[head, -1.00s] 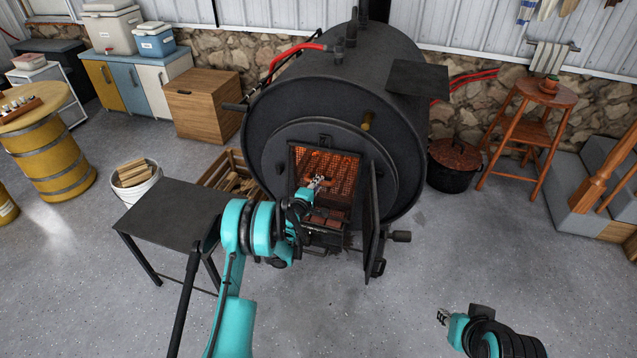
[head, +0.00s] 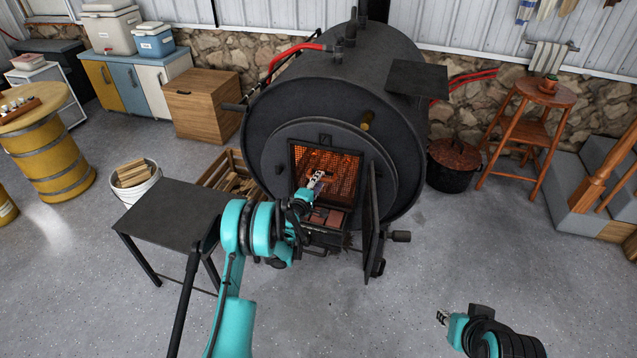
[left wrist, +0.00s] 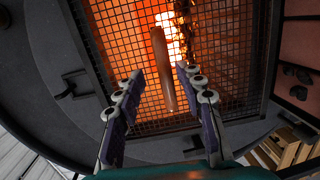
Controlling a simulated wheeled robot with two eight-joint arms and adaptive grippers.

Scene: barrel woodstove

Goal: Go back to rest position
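The black barrel woodstove (head: 330,95) stands in the middle of the head view with its door (head: 374,225) open at the right. My left gripper (head: 318,178) is at the firebox opening. In the left wrist view my left gripper (left wrist: 160,88) has its two fingers spread apart. A smooth brown stick-like piece (left wrist: 163,75) shows beyond and between the fingers, in front of the glowing grate (left wrist: 110,40); the fingers do not touch it. My right gripper (head: 442,317) is at the lower right over the floor, too small to tell if open.
A dark side table (head: 175,210) stands left of my left arm. A white bucket of wood (head: 145,188) and a wooden crate (head: 222,165) are beyond it. A black pot (head: 452,170) and a stool (head: 530,120) stand right. The floor at front right is mostly clear.

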